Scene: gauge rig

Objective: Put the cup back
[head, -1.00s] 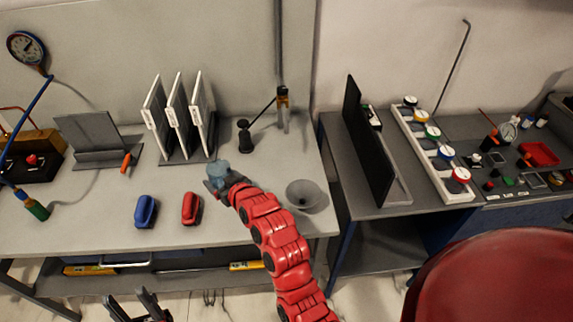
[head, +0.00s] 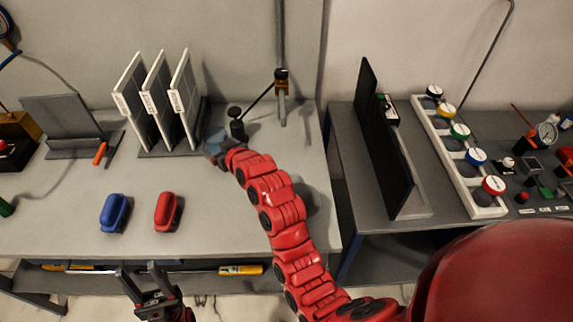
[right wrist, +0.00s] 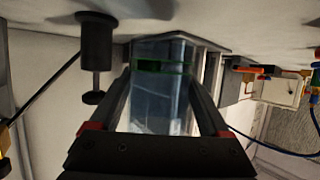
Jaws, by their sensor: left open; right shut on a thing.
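The cup is a clear bluish vessel with a green band, seen close up in the right wrist view (right wrist: 162,85). In the head view the cup (head: 213,141) is small, partly covered by my gripper, at the back of the left bench. My right gripper (right wrist: 160,100) is shut on the cup, a finger on either side. In the head view my right gripper (head: 222,152) is at the end of the red arm, just right of the white panels. My left gripper (head: 140,268) is open and empty at the bottom, in front of the bench edge.
A black knobbed stand (head: 237,127) is close right of the cup. White panels in a rack (head: 183,98) stand close left. A blue item (head: 115,212) and a red item (head: 167,211) lie on the bench front. A black upright panel (head: 383,140) stands on the right bench.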

